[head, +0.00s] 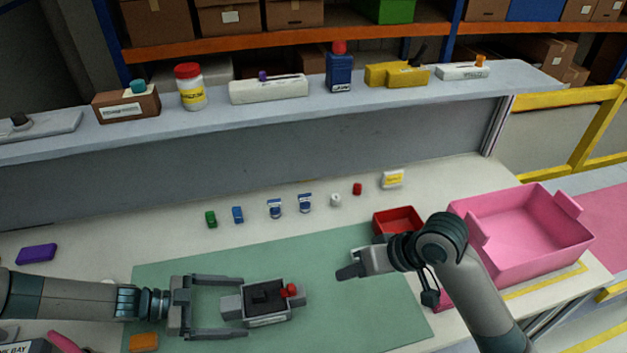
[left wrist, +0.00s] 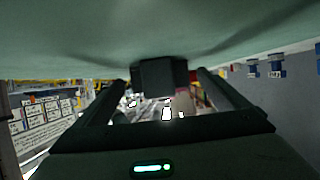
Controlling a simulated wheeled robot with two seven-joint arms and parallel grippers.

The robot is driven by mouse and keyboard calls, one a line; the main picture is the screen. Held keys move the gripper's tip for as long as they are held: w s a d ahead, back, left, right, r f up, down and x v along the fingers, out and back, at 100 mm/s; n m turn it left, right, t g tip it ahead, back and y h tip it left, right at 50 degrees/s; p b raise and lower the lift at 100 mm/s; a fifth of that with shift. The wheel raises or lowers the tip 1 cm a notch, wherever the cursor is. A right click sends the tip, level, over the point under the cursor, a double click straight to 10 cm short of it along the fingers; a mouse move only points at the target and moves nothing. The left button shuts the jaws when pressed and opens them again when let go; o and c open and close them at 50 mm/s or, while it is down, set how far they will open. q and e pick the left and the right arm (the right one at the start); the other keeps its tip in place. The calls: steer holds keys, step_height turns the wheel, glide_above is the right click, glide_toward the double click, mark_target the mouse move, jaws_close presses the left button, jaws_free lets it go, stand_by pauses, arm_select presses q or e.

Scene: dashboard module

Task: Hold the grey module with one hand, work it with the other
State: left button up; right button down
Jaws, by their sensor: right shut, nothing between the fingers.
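The grey module (head: 268,318) lies on the green mat (head: 345,318). It has a dark top, a red knob (head: 291,289) at its right side and a grey tab on its left end. My left gripper (head: 243,307) is open, its fingers reaching along both sides of the tab with gaps visible. In the left wrist view a dark block, apparently the module's end (left wrist: 160,77), shows between the fingers. My right gripper (head: 343,273) is shut and empty above the mat, up and right of the module, apart from it.
A red tray (head: 398,216) and a pink bin (head: 520,255) stand at the right. Several small items line the table behind the mat. An orange block (head: 144,342) lies near my left arm, a purple one (head: 37,254) farther left. A raised shelf (head: 140,133) spans the back.

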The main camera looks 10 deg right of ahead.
stand_by(0.3)
arm_select(q)
steer(key=v, duration=1.2)
